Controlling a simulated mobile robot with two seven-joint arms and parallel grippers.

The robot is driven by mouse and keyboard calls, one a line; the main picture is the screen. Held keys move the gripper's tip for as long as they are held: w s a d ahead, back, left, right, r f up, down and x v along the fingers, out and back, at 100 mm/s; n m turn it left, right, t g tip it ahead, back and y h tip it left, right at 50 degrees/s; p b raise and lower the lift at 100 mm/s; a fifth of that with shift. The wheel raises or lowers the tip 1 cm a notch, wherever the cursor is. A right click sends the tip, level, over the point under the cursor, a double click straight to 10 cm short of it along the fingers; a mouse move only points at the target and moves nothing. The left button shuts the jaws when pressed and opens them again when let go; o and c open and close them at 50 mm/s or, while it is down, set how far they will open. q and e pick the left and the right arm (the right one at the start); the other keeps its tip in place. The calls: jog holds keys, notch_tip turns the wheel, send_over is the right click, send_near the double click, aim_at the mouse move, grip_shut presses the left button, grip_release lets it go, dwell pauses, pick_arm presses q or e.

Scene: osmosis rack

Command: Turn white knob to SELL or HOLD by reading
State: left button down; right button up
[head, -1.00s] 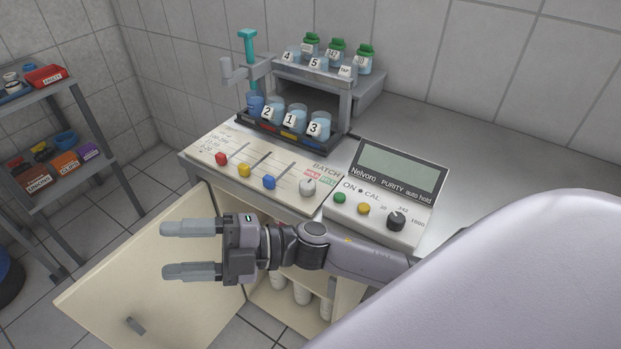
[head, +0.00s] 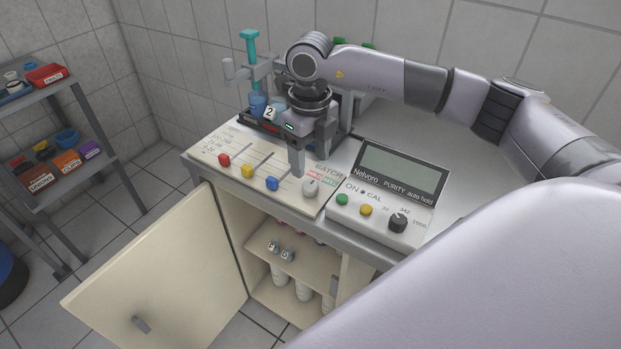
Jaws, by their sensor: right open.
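The white knob (head: 310,188) sits at the front right corner of the cream panel (head: 216,140), below the BATCH label with its red and green fields. My right gripper (head: 311,160) points down over the panel, open and empty, just behind and above the white knob; I cannot tell whether a finger touches the panel. The purity meter (head: 400,190) stands to the right; its display (head: 400,169) is blank, with no reading showing. Its black dial (head: 398,223) and its green and yellow buttons are visible. My left gripper is not in view.
Red, yellow and blue slider knobs (head: 272,184) line the panel's left and middle. A teal-topped plunger (head: 250,60) stands at back left. The cabinet door (head: 165,265) hangs open below.

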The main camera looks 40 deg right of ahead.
aim_at(311, 185)
jog(key=shift+f+p, duration=0.5)
jog(key=shift+f, duration=2.95)
jog(key=shift+c, duration=0.2)
jog(key=c, duration=1)
